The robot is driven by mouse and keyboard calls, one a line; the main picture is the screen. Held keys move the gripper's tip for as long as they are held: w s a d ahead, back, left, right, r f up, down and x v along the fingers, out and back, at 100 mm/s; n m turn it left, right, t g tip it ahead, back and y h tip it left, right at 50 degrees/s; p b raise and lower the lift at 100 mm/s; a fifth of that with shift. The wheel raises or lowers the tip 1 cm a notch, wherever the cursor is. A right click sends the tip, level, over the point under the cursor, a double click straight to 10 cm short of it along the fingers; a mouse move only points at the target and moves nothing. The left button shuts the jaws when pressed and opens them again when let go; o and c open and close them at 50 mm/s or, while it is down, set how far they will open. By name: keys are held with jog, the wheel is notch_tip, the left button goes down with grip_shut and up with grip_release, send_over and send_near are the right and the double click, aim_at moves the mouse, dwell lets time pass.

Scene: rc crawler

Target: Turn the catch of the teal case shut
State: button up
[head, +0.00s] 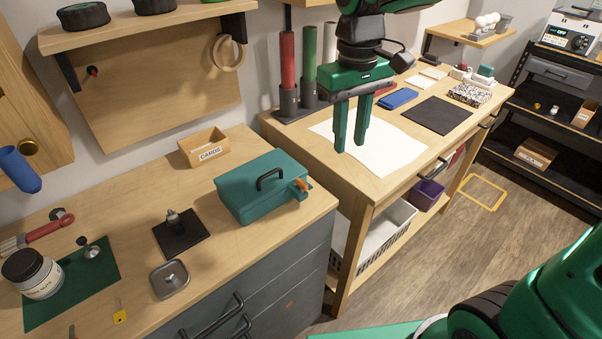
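The teal case (243,198) sits on the wooden counter at the left, near its right end. Its lid is down and a black handle (269,178) stands on top. An orange catch (301,185) shows on the case's right end; it is too small to tell its exact angle. My gripper (350,145) hangs in the air to the right of the case and higher in the picture, fingers pointing down. Its two green fingers are apart with nothing between them. It touches neither the case nor the catch.
A cards box (205,148) stands behind the case. A black pad with a metal part (180,232) and a metal dish (169,279) lie to its left. A second workbench (377,177) stands to the right across a gap. Drawer handles (226,306) stick out below the counter.

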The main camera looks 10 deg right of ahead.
aim_at(302, 181)
jog(key=a+n, duration=0.3)
jog(key=a, duration=0.6)
jog(key=f, duration=1)
jog(key=shift+w+a+f, duration=0.15)
jog(key=shift+w+a, duration=0.05)
jog(key=shift+c, duration=0.3)
grip_shut()
